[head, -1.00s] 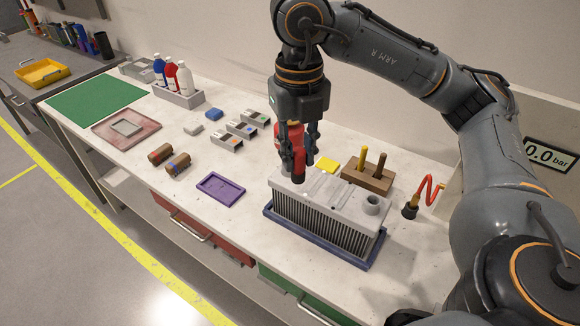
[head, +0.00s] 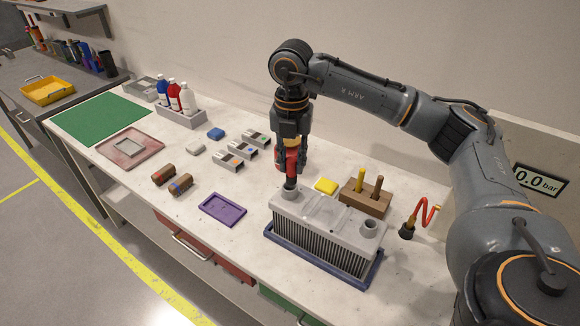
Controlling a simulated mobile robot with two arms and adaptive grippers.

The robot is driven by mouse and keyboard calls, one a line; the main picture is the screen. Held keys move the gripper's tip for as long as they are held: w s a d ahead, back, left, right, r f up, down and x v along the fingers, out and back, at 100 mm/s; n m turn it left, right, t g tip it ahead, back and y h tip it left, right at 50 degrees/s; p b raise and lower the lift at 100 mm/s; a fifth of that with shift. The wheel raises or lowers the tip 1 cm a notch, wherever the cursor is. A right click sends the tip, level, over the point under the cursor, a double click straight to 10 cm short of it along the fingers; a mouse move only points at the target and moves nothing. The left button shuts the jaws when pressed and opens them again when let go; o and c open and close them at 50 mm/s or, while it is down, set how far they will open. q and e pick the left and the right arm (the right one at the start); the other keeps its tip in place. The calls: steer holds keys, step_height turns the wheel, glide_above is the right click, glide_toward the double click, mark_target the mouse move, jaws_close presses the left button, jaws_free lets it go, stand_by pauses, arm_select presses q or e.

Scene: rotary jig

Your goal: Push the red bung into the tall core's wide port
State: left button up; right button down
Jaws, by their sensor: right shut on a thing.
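The tall core is a grey finned block (head: 322,234) with two round ports on top, standing in a blue tray (head: 372,277). One port (head: 284,195) is at its left end and the other (head: 370,228) at its right end. My right gripper (head: 291,160) points down over the left end, shut on the red bung (head: 287,166). The bung's dark lower end (head: 290,184) is at the mouth of the left port; I cannot tell if it has entered. The fingers hide part of the bung. My left gripper is out of view.
A purple tray (head: 222,210) and brown cylinders (head: 180,184) lie left.

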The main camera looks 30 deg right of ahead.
mark_target(290, 174)
steer(key=shift+w+d+f+p, duration=0.15)
steer(key=shift+w+d+f, duration=0.05)
steer(key=shift+w+f, duration=0.25)
steer(key=shift+w+d+f+p, duration=0.15)
steer(key=shift+w+f, duration=0.2)
steer(key=shift+f, duration=0.2)
steer(key=f+p, duration=0.2)
steer(key=f, duration=0.1)
steer(key=shift+w+d, duration=0.1)
steer(key=shift+w, duration=0.1)
steer(key=shift+f, duration=0.3)
steer(key=shift+f, duration=0.1)
steer(key=shift+f, duration=0.15)
steer(key=c, duration=1.1)
jaws_free()
steer(key=shift+c, duration=0.2)
